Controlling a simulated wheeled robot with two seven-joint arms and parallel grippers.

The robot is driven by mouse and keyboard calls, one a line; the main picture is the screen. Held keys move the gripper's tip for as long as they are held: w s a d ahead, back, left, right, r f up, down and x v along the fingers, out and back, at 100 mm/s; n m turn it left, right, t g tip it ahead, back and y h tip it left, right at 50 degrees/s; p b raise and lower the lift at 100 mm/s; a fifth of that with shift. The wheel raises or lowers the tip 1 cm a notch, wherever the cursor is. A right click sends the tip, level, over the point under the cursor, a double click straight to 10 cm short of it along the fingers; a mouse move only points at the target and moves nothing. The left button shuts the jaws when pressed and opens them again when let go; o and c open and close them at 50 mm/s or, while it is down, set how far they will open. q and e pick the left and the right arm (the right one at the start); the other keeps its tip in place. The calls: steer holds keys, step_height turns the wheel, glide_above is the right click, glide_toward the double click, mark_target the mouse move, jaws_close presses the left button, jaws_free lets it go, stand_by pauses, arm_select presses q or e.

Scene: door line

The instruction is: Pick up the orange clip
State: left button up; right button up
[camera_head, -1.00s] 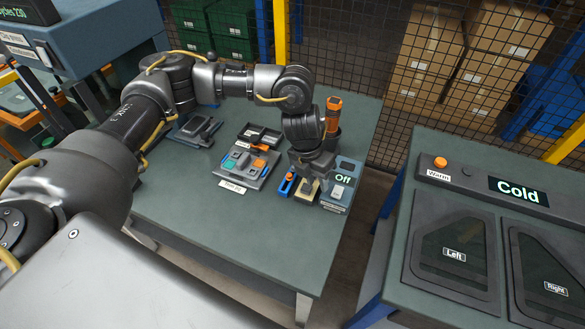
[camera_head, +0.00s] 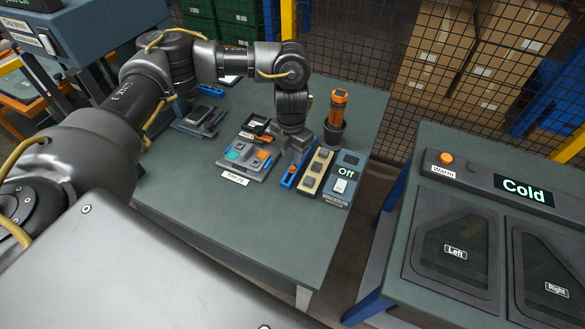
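A small orange piece (camera_head: 263,154), which looks like the orange clip, sits at the right of a grey labelled jig (camera_head: 247,170) on the table. A teal-green piece (camera_head: 233,155) sits at the jig's left. My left gripper (camera_head: 290,146) points down just right of and behind the jig, close to the orange piece. Its fingers are dark and partly hidden, so I cannot tell their opening or whether they touch anything. My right gripper is out of view.
A blue tool (camera_head: 290,176), a beige block with dark buttons (camera_head: 314,172) and a switch box reading Off (camera_head: 343,180) stand right of the jig. An orange-handled tool (camera_head: 338,103) stands in a dark cup (camera_head: 333,132). The table's front (camera_head: 240,225) is clear.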

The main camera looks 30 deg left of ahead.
mark_target(293, 167)
arm_select(q)
steer(key=shift+d+f, duration=0.1)
steer(key=shift+f, duration=0.25)
steer(key=f+p, duration=0.1)
steer(key=f, duration=0.3)
steer(key=shift+w+f, duration=0.2)
jaws_close()
